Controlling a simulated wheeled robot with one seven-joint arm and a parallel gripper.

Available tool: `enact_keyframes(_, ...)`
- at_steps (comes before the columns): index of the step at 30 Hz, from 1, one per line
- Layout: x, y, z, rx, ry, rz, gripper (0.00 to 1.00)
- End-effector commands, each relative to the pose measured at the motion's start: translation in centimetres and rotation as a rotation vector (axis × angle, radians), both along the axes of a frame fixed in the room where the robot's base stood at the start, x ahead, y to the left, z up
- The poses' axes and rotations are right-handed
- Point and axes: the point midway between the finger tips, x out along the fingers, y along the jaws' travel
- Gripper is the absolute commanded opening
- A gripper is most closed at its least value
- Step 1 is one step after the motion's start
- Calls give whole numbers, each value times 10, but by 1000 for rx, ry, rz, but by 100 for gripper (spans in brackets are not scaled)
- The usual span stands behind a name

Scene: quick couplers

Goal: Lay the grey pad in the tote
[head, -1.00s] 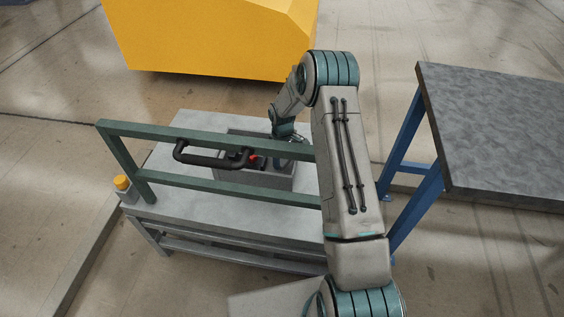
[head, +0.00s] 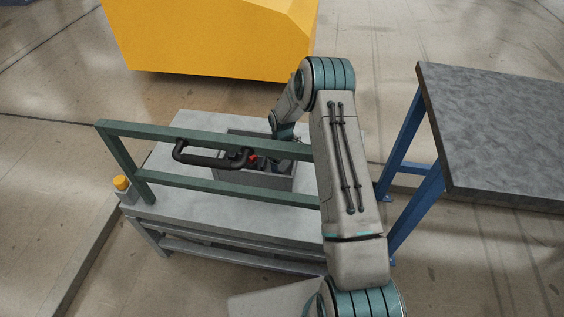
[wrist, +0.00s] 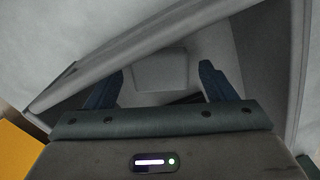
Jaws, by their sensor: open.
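The grey pad (wrist: 160,72) shows in the wrist view as a pale, flat, roughly square block inside the grey tote (wrist: 270,55). It appears to lie on the tote's floor, though its underside is hidden. My gripper (wrist: 163,76) is open, with one dark blue finger on each side of the pad and a visible gap to each. In the head view the tote (head: 262,180) stands on the light grey bench, behind the green rail. My gripper is down at the tote there, mostly hidden by the rail and tote wall; I cannot make out the pad in that view.
A green rail (head: 230,137) with a black handle (head: 205,160) crosses in front of the tote. The bench top (head: 185,215) is otherwise largely bare. A dark-topped table (head: 500,140) with blue legs stands right; a yellow block (head: 210,40) stands behind.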

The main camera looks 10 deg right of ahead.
Motion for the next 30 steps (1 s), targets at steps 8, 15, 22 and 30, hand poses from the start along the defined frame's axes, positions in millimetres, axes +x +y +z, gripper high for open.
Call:
enact_keyframes(8, 1, -1, 54, 0, -4, -1, 77)
enact_keyframes(15, 1, 0, 101, -1, -4, 0, 77)
enact_keyframes(22, 0, 0, 121, 0, -1, 0, 77)
enact_keyframes(30, 0, 0, 122, 0, 0, 0, 77)
